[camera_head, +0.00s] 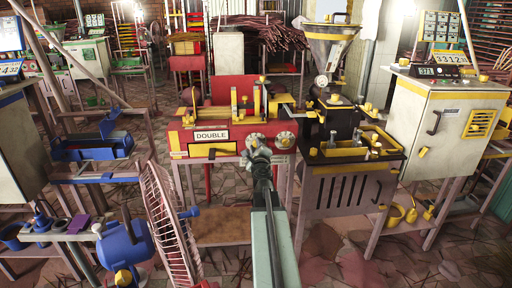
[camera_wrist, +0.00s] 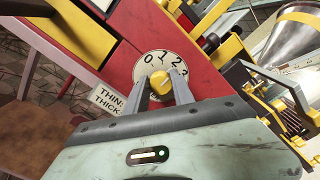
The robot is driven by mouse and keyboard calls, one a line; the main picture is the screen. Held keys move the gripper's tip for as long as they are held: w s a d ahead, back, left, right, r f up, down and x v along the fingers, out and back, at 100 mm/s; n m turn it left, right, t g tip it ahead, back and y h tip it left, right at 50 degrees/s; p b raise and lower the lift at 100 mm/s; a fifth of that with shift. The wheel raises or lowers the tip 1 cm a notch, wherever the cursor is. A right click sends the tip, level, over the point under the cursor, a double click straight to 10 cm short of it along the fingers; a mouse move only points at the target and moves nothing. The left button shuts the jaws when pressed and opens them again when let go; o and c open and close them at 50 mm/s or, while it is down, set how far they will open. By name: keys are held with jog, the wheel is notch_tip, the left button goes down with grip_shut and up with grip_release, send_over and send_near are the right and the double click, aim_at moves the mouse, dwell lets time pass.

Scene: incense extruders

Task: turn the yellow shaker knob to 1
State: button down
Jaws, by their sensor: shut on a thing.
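The yellow knob (camera_wrist: 161,84) sits on a round white dial (camera_wrist: 150,67) marked 0, 1, 2 and 3 on a red machine panel. My gripper (camera_wrist: 160,88) is shut on this knob, one finger on each side. In the wrist view the knob lies below the digits; I cannot tell which number it points at. In the head view my gripper (camera_head: 257,146) is at the front of the red machine (camera_head: 228,118) marked DOUBLE and hides the knob.
A THIN/THICK label (camera_wrist: 108,100) is beside the dial. A black machine with a metal hopper (camera_head: 331,48) stands to the right.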

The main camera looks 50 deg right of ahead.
jog(key=shift+a+f+n, duration=0.1)
jog(key=shift+f+n, duration=0.05)
jog(key=shift+n, duration=3.25)
jog(key=c, duration=1.1)
grip_release()
